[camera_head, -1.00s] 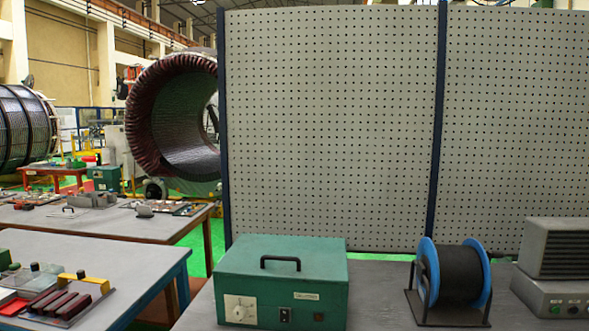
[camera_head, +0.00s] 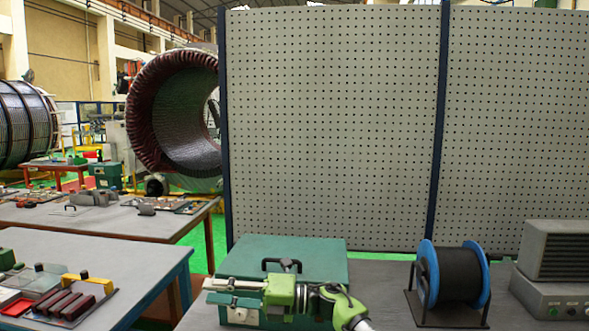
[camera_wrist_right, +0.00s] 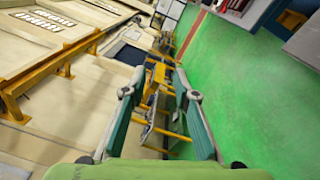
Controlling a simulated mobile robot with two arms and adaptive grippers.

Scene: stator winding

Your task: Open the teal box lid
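The teal box (camera_head: 230,250) stands on the grey bench, its lid shut flat, with a black handle (camera_head: 268,264) on top. My right gripper (camera_head: 210,291) reaches in from the lower right, across the front of the box, fingers pointing left. It hides much of the box's front panel and part of the handle. In the right wrist view its two teal fingers (camera_wrist_right: 157,95) are spread apart with nothing between them. I cannot tell whether it touches the box. My left gripper is not in view.
A blue-flanged spool of black wire (camera_head: 458,277) stands right of the box, and a grey instrument (camera_head: 555,265) farther right. A grey pegboard (camera_head: 330,130) rises behind. A side table with red and dark parts (camera_head: 75,302) is at the left.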

